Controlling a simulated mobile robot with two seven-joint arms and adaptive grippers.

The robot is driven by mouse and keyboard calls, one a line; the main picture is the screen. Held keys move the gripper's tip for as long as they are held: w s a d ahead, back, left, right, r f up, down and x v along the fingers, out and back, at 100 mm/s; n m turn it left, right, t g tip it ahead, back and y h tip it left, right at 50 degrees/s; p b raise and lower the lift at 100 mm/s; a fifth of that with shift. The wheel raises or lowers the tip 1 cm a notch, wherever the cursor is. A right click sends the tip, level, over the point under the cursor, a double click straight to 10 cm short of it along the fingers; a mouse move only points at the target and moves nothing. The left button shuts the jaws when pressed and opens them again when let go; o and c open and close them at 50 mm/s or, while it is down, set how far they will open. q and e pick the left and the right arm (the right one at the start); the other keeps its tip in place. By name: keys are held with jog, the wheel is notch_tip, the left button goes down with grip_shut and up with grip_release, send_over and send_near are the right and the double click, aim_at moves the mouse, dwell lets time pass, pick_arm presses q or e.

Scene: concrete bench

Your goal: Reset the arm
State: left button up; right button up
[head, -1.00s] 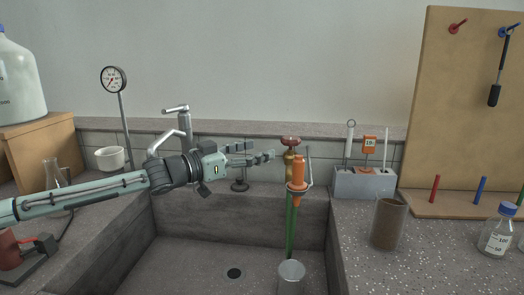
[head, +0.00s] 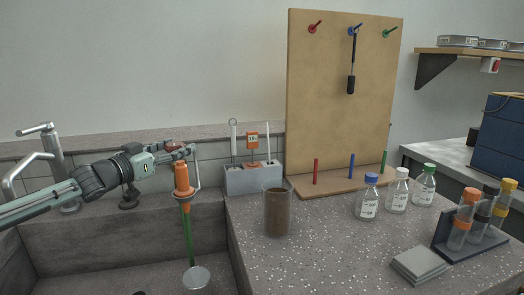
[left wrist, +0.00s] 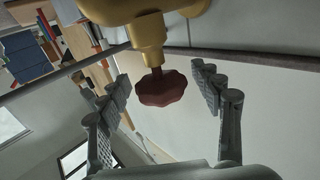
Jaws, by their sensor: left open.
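My left gripper (head: 187,151) reaches in from the left at the back of the sink, beside a red valve handle (head: 172,145) that it partly hides. Its fingers are spread. In the left wrist view the dark red handle (left wrist: 163,88) on its brass valve body (left wrist: 147,35) shows between the two open fingers (left wrist: 162,78). I see no clear contact, and the depth between them is hard to tell. The gripper holds nothing that I can see. My right gripper is in neither view.
A grey holder (head: 253,179), a brown-filled beaker (head: 278,212), a pegboard (head: 335,120), bottles (head: 367,200) and a tube rack (head: 470,240) stand on the right bench.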

pick_arm(q)
jog(key=shift+a, duration=0.1)
jog(key=v, duration=1.2)
jog(key=x, duration=1.1)
jog(key=shift+w, duration=0.25)
jog(key=shift+w+d+f, duration=0.1)
jog(key=shift+w+d, duration=0.15)
jog(key=shift+d, duration=0.1)
jog(key=shift+s+n+y, duration=0.1)
jog(key=shift+n+y, duration=0.2)
jog(key=shift+y, duration=0.1)
jog(key=shift+n+t+y, duration=0.3)
jog(key=shift+t+y, duration=0.1)
